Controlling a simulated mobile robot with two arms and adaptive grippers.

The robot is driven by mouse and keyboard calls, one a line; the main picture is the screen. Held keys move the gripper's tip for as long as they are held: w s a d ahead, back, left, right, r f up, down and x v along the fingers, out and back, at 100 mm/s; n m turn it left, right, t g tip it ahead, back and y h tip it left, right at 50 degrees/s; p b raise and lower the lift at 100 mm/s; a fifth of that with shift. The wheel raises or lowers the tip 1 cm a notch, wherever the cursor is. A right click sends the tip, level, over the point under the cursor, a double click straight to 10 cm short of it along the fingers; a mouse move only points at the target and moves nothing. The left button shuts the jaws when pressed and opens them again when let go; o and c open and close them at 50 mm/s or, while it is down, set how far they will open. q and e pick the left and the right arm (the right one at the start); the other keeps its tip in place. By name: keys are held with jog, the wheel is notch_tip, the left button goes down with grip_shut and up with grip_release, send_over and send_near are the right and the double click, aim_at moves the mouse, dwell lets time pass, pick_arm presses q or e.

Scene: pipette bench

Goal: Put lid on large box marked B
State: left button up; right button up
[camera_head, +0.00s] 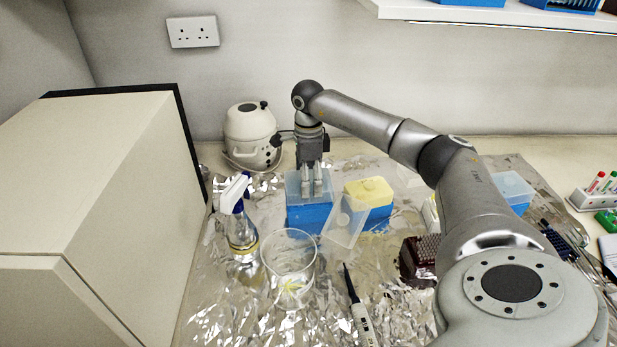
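A large blue box (309,218) stands on the foil-covered bench, with a translucent bluish lid (294,183) at its top. I cannot tell whether the lid is seated or held slightly above. No letter B is legible on the box. My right gripper (312,194) comes down from above, its two fingers close together at the lid. I cannot tell whether they grip it. A second clear lid (345,224) leans tilted just right of the blue box. My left gripper is not in view.
A blue box with yellow top (368,195) stands close on the right. A spray bottle (240,225), glass beaker (290,268) and pipette (357,308) stand or lie in front. A white appliance (250,135) is behind left. A dark red rack (420,260) sits right.

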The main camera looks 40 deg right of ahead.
jog(key=shift+f, duration=0.4)
dwell(0.3)
jog(key=o, duration=0.8)
notch_tip(320, 180, up, 12)
jog(key=shift+f, duration=0.1)
